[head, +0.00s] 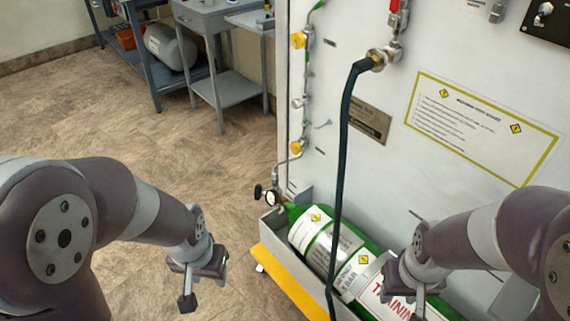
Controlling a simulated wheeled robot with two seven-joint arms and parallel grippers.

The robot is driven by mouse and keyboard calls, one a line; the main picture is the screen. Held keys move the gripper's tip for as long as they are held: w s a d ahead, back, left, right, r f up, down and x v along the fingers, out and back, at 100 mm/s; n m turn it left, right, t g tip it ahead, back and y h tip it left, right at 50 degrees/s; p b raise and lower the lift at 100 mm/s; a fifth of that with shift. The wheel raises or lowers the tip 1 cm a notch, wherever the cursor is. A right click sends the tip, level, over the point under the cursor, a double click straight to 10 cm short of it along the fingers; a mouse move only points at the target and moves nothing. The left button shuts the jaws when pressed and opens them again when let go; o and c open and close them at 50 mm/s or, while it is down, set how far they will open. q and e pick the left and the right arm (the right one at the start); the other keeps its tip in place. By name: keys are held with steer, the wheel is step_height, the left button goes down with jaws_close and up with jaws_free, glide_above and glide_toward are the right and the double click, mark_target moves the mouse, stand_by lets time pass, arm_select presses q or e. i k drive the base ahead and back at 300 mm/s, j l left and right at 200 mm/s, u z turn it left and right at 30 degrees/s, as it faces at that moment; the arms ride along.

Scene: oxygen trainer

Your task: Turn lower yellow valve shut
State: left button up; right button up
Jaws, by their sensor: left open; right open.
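The lower yellow valve (296,147) is a small round knob on the pipe along the left edge of the white panel (375,165). The upper yellow valve (298,40) sits above it on the same pipe line. My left gripper (203,284) is open and empty, below and to the left of the lower valve, apart from it, over the floor. My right gripper (417,294) is open, in front of the green cylinder at lower right, well away from the valve. Its fingers show only partly. Whether the lower valve is open or shut, I cannot tell.
A black hose (344,150) hangs down the panel, right of the valves. A green cylinder (317,235) lies in a grey tray with a yellow edge (288,284). A black knob and gauge (270,196) stick out below the lower valve.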

mark_target(294, 147)
steer(key=k+z, duration=0.1)
steer(key=z, duration=0.3)
steer(key=k+z, duration=0.1)
steer(key=z, duration=0.3)
steer(key=l+z, duration=0.1)
steer(key=z, duration=0.35)
steer(key=k+l+z, duration=0.1)
steer(key=z, duration=0.3)
steer(key=k+l+z, duration=0.1)
steer(key=z, duration=0.3)
steer(key=j+z, duration=0.4)
steer(key=k+j+z, duration=0.2)
steer(key=j+z, duration=0.15)
steer(key=k+j+z, duration=0.15)
steer(key=j+z, duration=0.25)
steer(key=k+j+z, duration=0.2)
steer(key=z, duration=0.2)
steer(key=k+j+z, duration=0.55)
steer(key=z, duration=0.2)
steer(key=k+j, duration=0.2)
steer(key=k, duration=0.3)
steer(key=k+j, duration=0.15)
steer(key=k, duration=0.35)
steer(key=k+j, duration=0.2)
steer(key=k, duration=0.3)
steer(key=k+j, duration=0.2)
steer(key=k, duration=0.25)
